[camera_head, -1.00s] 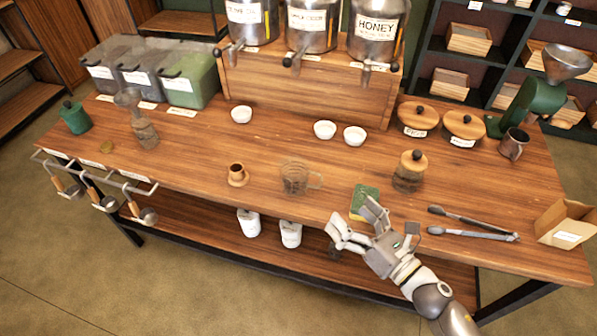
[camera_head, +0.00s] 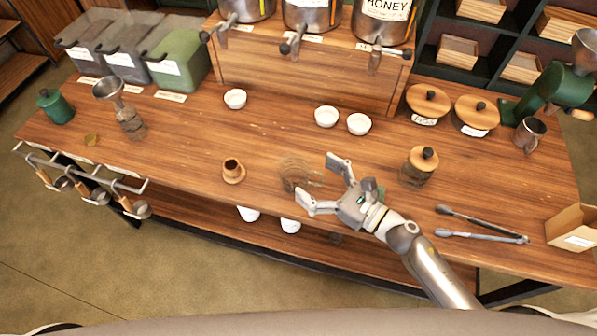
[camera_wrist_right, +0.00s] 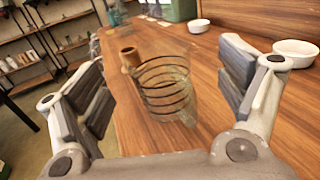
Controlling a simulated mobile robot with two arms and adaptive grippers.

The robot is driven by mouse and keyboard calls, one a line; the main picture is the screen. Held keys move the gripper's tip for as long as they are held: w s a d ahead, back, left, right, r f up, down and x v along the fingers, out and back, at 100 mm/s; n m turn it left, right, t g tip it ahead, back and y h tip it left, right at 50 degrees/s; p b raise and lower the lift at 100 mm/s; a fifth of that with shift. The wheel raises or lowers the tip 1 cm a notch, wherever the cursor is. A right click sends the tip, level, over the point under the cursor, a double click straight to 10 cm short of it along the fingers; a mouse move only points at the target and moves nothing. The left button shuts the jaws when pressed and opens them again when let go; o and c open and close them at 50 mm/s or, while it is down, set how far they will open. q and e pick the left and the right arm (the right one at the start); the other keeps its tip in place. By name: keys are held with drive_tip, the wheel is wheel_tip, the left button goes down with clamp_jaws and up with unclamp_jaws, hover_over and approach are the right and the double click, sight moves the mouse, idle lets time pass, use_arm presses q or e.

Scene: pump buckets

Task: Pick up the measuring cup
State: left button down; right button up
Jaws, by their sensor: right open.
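The measuring cup (camera_head: 294,174) is clear glass with dark ring lines and stands upright on the wooden table near its front edge. In the right wrist view the cup (camera_wrist_right: 166,88) stands ahead, between my two spread fingers, its handle toward the lower right. My right gripper (camera_head: 326,182) is open and empty, just right of the cup in the head view. In the right wrist view my right gripper (camera_wrist_right: 165,90) shows a wide gap around the cup's outline, with neither finger seen touching it. My left gripper is not in view.
A small brown cup (camera_head: 232,170) stands left of the measuring cup. A wooden-lidded jar (camera_head: 418,168) and tongs (camera_head: 482,226) lie to the right. White bowls (camera_head: 327,117) sit behind.

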sight(307, 173)
drive_tip(key=shift+w+a+r, duration=0.15)
drive_tip(key=shift+w+a, duration=0.15)
drive_tip(key=p+x, duration=0.2)
drive_tip(key=x, duration=0.1)
drive_tip(key=shift+a+r, duration=0.1)
drive_tip(key=shift+a, duration=0.2)
drive_tip(key=shift+w+a, duration=0.4)
drive_tip(key=shift+f, duration=0.2)
drive_tip(key=shift+s, duration=0.1)
drive_tip(key=c, duration=1.2)
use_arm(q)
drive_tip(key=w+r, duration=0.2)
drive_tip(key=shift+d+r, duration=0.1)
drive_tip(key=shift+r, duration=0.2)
use_arm(e)
drive_tip(key=shift+c, duration=0.2)
drive_tip(key=shift+r, duration=0.1)
